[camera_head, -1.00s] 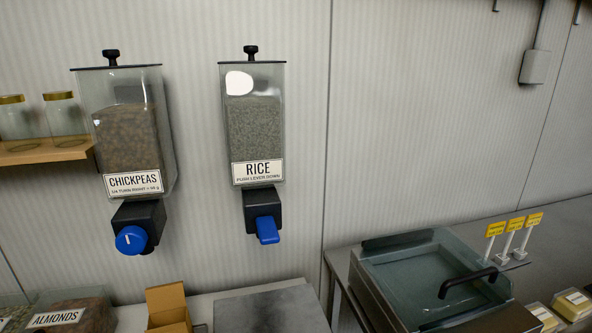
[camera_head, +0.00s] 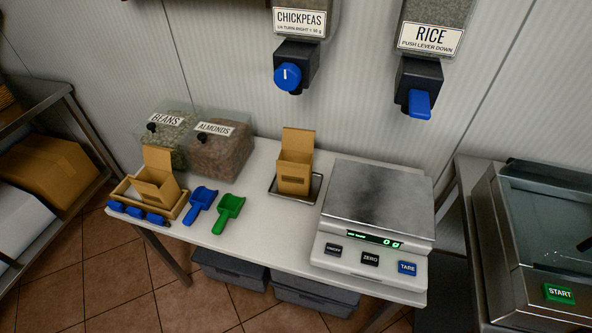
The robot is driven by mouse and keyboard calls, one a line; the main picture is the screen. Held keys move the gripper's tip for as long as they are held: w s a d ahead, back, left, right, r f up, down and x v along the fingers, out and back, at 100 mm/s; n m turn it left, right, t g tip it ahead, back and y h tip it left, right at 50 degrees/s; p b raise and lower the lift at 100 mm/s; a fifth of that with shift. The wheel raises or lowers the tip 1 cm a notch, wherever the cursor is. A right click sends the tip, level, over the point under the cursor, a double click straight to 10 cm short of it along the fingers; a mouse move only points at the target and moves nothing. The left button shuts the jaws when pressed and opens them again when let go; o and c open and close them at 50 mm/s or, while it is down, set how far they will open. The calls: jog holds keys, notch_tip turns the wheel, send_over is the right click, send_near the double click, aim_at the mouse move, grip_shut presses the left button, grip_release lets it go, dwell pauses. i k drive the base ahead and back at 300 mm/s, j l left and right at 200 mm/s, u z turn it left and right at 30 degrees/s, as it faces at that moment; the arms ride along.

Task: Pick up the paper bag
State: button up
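Two brown, open-topped, box-shaped paper containers stand on the white table (camera_head: 262,232); either could be the paper bag. One paper bag (camera_head: 295,176) stands upright in a small metal tray (camera_head: 314,193), left of the scale, with a raised back flap and a dark label on its front. The other brown container (camera_head: 158,190) sits tilted in a shallow wooden tray (camera_head: 182,204) at the table's left end, also with a raised flap. My gripper is not in view.
A scale (camera_head: 378,205) reading 0 g fills the table's right part. Blue scoop (camera_head: 200,203) and green scoop (camera_head: 229,212) lie near the front left. Bean bin (camera_head: 165,138) and almond bin (camera_head: 219,150) stand behind. Chickpea dispenser (camera_head: 294,65) and rice dispenser (camera_head: 421,75) hang above.

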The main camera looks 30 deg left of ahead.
aim_at(294, 168)
jog(key=k+j+u, duration=0.15)
jog(key=j+u, duration=0.2)
jog(key=k+j+u, duration=0.1)
jog(key=j+u, duration=0.55)
jog(key=k+j, duration=0.05)
jog(key=j, duration=0.05)
